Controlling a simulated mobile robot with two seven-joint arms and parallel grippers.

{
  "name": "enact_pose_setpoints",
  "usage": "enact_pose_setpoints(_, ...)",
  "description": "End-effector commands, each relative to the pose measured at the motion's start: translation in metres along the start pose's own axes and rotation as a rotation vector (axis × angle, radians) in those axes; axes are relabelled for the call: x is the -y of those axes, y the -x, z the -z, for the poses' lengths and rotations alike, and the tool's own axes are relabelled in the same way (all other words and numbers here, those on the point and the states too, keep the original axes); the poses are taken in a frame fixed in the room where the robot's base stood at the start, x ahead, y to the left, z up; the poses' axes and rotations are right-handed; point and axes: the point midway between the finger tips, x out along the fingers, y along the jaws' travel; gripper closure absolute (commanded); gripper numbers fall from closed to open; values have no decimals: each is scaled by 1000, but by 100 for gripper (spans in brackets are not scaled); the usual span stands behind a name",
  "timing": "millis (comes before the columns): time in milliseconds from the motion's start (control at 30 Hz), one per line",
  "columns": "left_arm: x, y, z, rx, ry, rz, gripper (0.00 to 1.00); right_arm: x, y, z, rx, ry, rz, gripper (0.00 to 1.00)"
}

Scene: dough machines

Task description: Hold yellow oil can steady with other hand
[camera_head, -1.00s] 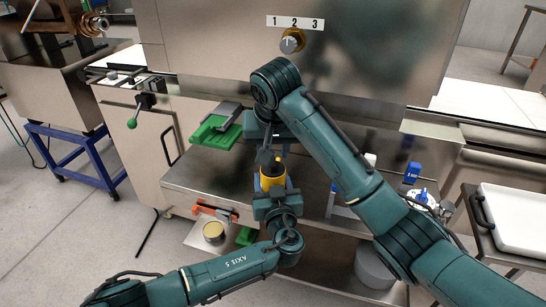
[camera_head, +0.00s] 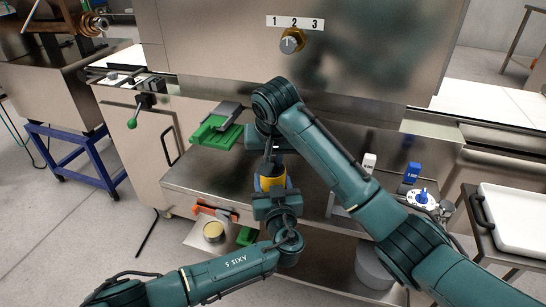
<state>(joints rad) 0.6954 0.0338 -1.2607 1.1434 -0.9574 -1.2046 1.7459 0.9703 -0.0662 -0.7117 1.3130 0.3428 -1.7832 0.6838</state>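The yellow oil can (camera_head: 272,183) is near the middle of the view, above the steel shelf; its yellow body shows only in part. My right gripper (camera_head: 270,162) comes down from above, over the can's dark top, and covers that top. My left gripper (camera_head: 272,192) comes from below, in front of the can's lower part, and its wrist hides the can's base. The fingers of both grippers are too small and too covered to tell whether they are open or shut, or whether they touch the can.
The steel shelf (camera_head: 200,178) lies under both grippers. A tray with a round tin (camera_head: 213,231) is lower left. The machine front is close behind.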

Motion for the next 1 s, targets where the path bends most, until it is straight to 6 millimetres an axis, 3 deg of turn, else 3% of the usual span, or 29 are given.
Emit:
enact_pose_setpoints(267, 0, 0, 0, -1, 0, 0, 73, 1, 0, 0, 0, -14, -4, 100)
enact_pose_setpoints(600, 0, 0, 0, -1, 0, 0, 73, 3, 0, 1, 1, -314, -127, 100)
enact_pose_setpoints(933, 0, 0, 0, 0, 0, 0, 73, 2, 0, 1, -2, -337, -138, 100)
enact_pose_setpoints(967, 0, 0, 0, 0, 0, 0, 73, 2, 0, 1, -2, -337, -138, 88)
enact_pose_setpoints(1000, 0, 0, 0, 0, 0, 0, 73, 2, 0, 1, -2, -337, -138, 84)
